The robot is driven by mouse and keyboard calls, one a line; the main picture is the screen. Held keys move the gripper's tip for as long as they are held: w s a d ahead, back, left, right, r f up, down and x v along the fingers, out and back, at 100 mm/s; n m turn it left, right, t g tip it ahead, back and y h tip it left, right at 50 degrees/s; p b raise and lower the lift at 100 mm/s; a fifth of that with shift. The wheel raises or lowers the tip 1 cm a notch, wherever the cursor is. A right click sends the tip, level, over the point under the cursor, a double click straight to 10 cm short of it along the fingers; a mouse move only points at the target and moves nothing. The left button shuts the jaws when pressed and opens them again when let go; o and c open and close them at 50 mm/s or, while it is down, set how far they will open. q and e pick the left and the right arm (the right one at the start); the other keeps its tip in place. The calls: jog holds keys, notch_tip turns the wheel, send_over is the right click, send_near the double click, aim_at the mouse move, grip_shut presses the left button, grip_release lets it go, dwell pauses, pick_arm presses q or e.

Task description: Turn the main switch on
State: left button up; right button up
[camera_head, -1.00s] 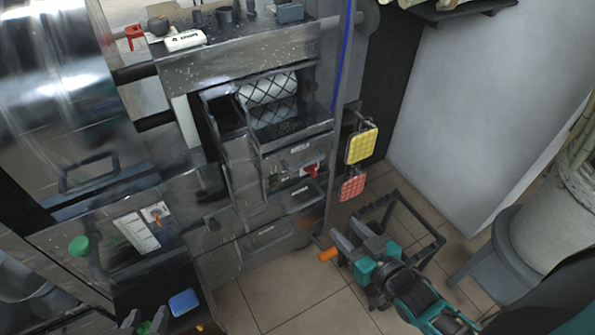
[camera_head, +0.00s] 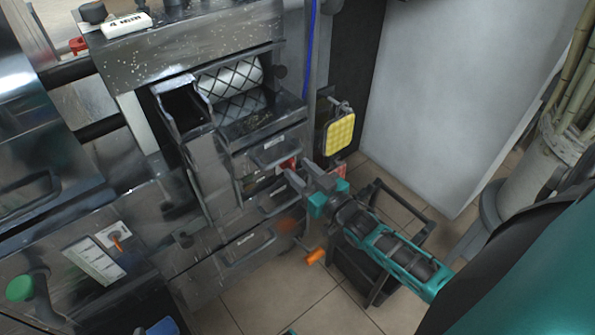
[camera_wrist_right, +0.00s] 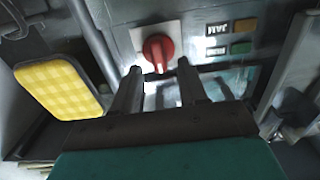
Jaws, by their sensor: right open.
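The main switch is a red rotary knob (camera_wrist_right: 158,48) on a pale plate on the machine's front panel. In the head view the red knob (camera_head: 287,164) is small and partly hidden by my gripper. My right gripper (camera_head: 299,173) is in front of that panel. In the right wrist view my right gripper (camera_wrist_right: 159,68) is open, its two fingertips just below the knob and to either side of it. Nothing is between the fingers. I cannot tell whether they touch the knob. My left gripper is not in view.
A yellow pad (camera_head: 340,133) hangs on a hook beside the machine. Rollers (camera_head: 232,80) sit above the panel. Tiled floor (camera_head: 300,300) lies below, and a grey stool stands at the right.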

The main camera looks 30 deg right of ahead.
jog(key=shift+w, duration=0.85)
jog(key=shift+c, duration=0.2)
grip_shut()
